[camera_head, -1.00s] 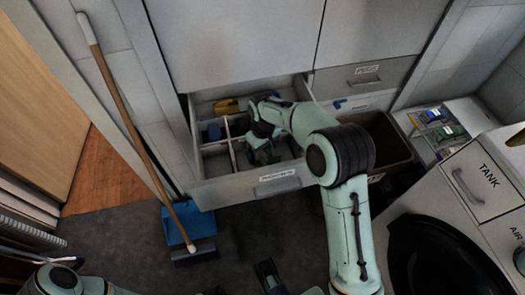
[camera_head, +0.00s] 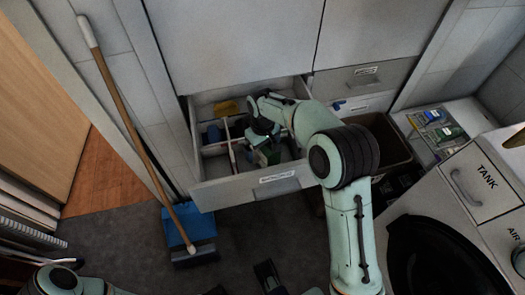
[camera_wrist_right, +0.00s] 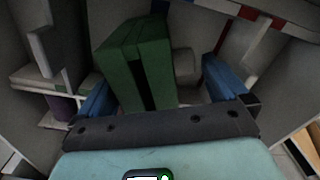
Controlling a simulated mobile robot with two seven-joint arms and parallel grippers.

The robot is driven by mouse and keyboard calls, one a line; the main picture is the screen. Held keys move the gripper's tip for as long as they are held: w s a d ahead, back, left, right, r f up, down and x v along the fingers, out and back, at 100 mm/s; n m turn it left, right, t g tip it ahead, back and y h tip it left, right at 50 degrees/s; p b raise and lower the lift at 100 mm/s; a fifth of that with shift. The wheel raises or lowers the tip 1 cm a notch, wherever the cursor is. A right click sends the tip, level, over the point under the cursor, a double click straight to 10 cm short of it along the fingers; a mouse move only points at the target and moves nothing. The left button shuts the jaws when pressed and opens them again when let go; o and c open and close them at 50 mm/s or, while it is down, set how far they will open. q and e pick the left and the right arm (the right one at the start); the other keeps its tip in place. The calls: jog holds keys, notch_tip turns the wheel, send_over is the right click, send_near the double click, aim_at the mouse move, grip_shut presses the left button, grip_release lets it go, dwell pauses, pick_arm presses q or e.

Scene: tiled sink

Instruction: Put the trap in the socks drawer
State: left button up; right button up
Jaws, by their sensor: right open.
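An open drawer (camera_head: 235,192) with white dividers stands below the large cabinet doors; its front label is too small to read. My right gripper (camera_head: 262,140) reaches into its right part. A green block-like thing (camera_head: 271,155) lies in the drawer by the gripper; I cannot tell for sure that it is the trap. In the right wrist view this green thing (camera_wrist_right: 138,65) stands tilted between the blue fingertips of the right gripper (camera_wrist_right: 160,92). The fingers are apart, with gaps on both sides. My left arm shows at the bottom left; its gripper is not clear.
A yellow thing (camera_head: 227,107) and blue things lie in other drawer compartments. A shut labelled drawer (camera_head: 362,78) and a dark bin (camera_head: 385,140) are to the right. A broom (camera_head: 130,120) leans at the left beside a blue dustpan (camera_head: 188,226). A tank cabinet (camera_head: 470,185) stands at the right.

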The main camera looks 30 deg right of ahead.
notch_tip(320, 180, up, 9)
jog(key=shift+r+p, duration=0.2)
jog(key=shift+p, duration=0.65)
